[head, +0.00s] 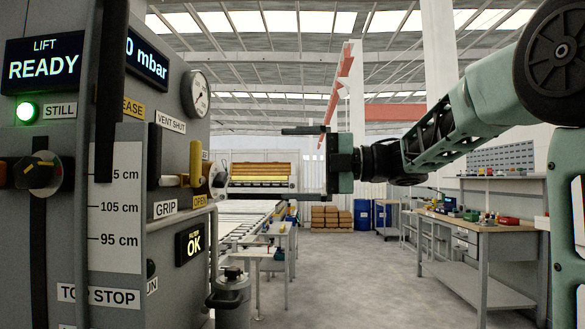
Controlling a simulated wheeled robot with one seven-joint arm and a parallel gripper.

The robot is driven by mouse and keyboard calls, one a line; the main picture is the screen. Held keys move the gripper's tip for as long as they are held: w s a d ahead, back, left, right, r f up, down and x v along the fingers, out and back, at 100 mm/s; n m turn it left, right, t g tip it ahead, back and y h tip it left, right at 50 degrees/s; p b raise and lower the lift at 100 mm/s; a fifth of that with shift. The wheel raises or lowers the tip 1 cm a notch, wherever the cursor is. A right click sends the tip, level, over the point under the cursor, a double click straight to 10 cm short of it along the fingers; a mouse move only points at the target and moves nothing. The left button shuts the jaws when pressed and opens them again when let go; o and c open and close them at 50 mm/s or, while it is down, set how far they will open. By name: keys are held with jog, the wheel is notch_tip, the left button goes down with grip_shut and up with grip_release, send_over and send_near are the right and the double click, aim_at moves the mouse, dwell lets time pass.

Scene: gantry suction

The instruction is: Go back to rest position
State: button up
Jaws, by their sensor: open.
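My gripper (290,163) is in the middle of the head view, on the end of my green arm that reaches in from the right. Its two fingers point left, spread apart one above the other, and it is open and empty. The grey control panel (130,225) fills the left side. The yellow valve handle (196,163) stands upright on the panel, left of my gripper and apart from it in the picture. The display on the panel reads "LIFT READY" (43,60), with a lit green lamp (27,112) by the label "STILL".
A dark vertical bar (110,90) stands in front of the panel. A grey canister (230,295) stands at its foot. A roller conveyor (245,222) runs behind. A workbench (490,235) with small items stands at right. The grey floor (345,280) between is clear.

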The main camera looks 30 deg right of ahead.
jog(key=w+a+f+m+t+h+p, duration=0.2)
jog(key=w+a+f+m+t+h, duration=0.25)
jog(key=w+a+m, duration=0.55)
jog(key=s+a+f+m+g+h+p, duration=0.2)
jog(key=s+a+f+m+h, duration=0.15)
jog(key=f+m, duration=0.35)
jog(key=s+a+f+m+g+h+p, duration=0.1)
jog(key=s+a+f+m+g+h, duration=0.2)
jog(key=s+f, duration=0.5)
jog(key=s+a+f+g+h, duration=0.1)
jog(key=s+a+f+g, duration=0.1)
jog(key=s+f+g, duration=0.5)
jog(key=s+f+g+h, duration=0.1)
jog(key=s+f, duration=0.2)
jog(key=s, duration=0.5)
jog(key=s+f+m+g+h+p, duration=0.1)
jog(key=s+f+g, duration=0.1)
jog(key=s, duration=0.6)
jog(key=shift+s+f, duration=0.25)
jog(key=shift+f, duration=0.15)
